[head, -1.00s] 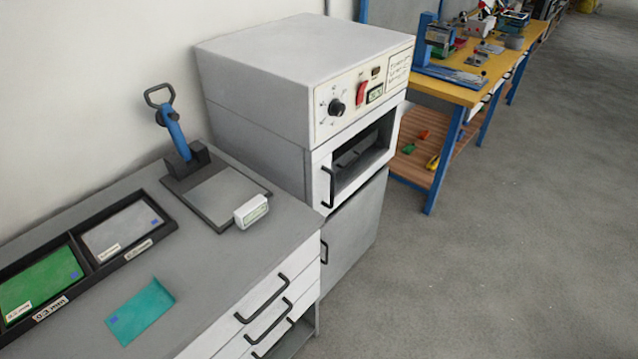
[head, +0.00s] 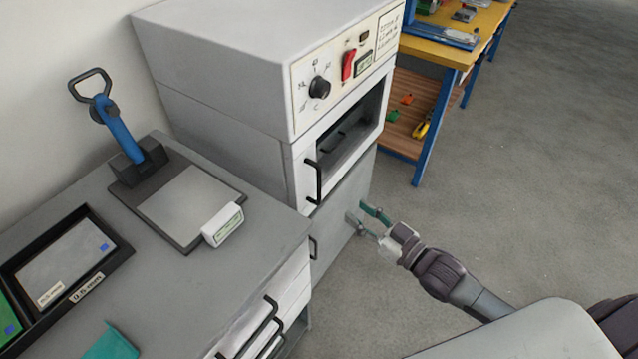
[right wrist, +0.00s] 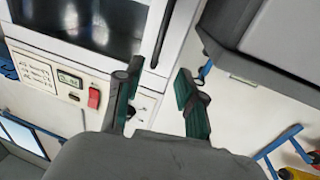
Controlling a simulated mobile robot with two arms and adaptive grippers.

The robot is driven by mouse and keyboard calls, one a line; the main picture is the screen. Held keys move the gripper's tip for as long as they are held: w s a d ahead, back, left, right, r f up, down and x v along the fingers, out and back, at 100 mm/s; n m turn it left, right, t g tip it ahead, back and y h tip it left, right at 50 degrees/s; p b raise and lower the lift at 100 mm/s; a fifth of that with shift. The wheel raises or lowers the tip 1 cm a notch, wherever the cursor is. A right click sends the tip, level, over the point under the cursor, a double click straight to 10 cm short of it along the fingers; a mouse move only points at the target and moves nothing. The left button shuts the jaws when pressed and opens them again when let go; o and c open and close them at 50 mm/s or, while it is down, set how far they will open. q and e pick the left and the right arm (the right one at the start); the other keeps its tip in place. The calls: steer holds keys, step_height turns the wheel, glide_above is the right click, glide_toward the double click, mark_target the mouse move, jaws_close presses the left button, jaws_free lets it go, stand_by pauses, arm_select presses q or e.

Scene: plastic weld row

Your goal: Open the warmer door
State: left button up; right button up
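The warmer (head: 215,75) is a pale grey cabinet with a control panel of a black knob, red switch and small display. Its door (head: 303,172) below the panel has a dark window and a black vertical handle (head: 318,182) on its left side; it looks flush with the cabinet. My right gripper (head: 357,212) is open and empty, to the right of and lower than the handle, in front of the lower cabinet. In the right wrist view the picture is turned over: the handle (right wrist: 164,32) lies just beyond the gap between the open fingertips (right wrist: 159,72). My left gripper is out of view.
A grey bench (head: 165,285) with black-handled drawers (head: 262,328) stands left of the warmer, bearing a blue-levered tool (head: 118,132) and a small white display box (head: 222,225). A yellow-topped blue workbench (head: 437,50) stands behind right. Floor to the right is clear.

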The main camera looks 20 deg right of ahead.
mark_target(320, 183)
steer(key=x, duration=1.3)
steer(key=shift+w+d, duration=0.1)
steer(key=shift+w, duration=0.2)
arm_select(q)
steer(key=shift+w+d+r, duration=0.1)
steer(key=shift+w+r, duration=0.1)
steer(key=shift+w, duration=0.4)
arm_select(e)
jaws_close()
